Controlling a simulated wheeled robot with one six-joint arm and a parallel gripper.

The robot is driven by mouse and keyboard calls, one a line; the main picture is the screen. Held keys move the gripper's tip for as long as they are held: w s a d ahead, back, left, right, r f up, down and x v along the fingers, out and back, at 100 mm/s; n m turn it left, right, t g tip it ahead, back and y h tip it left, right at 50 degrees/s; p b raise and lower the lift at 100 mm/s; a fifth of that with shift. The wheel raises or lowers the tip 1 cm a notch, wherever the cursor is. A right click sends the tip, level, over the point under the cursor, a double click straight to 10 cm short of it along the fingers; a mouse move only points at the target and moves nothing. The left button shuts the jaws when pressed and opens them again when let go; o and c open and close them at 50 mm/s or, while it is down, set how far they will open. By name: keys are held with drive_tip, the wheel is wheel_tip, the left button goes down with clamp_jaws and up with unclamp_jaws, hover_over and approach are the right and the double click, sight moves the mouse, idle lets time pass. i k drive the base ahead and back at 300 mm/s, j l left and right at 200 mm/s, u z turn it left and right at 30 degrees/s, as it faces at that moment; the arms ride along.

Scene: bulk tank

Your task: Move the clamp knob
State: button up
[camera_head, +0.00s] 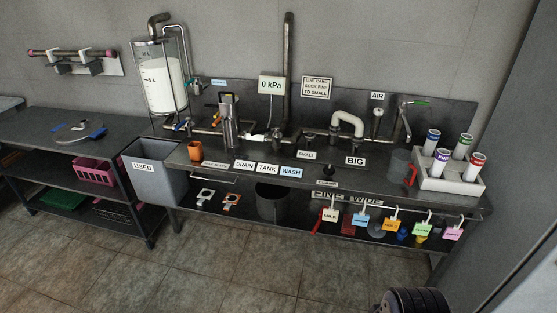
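A small black knob (329,170) stands at the front edge of the grey bench, just above a small label (327,183) that seems to read CLAMP. It looks upright, but it is too small to tell its exact turn. My gripper's fingers do not show in this view. A dark ribbed round part at the bottom right edge looks like part of my own body, well apart from the knob.
The bench (215,175) carries pipes, a clear tank (163,85) and a white rack (449,181) of tubes. Coloured tags hang below its front edge. A grey USED bin (155,172) stands left. The tiled floor (230,265) in front is clear.

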sight(328, 169)
drive_tip(key=i+l+u, duration=0.25)
drive_tip(key=i, duration=0.3)
drive_tip(key=i+l+u, duration=0.3)
drive_tip(key=i, duration=0.2)
drive_tip(key=i+l+u, duration=0.25)
drive_tip(key=i, duration=0.25)
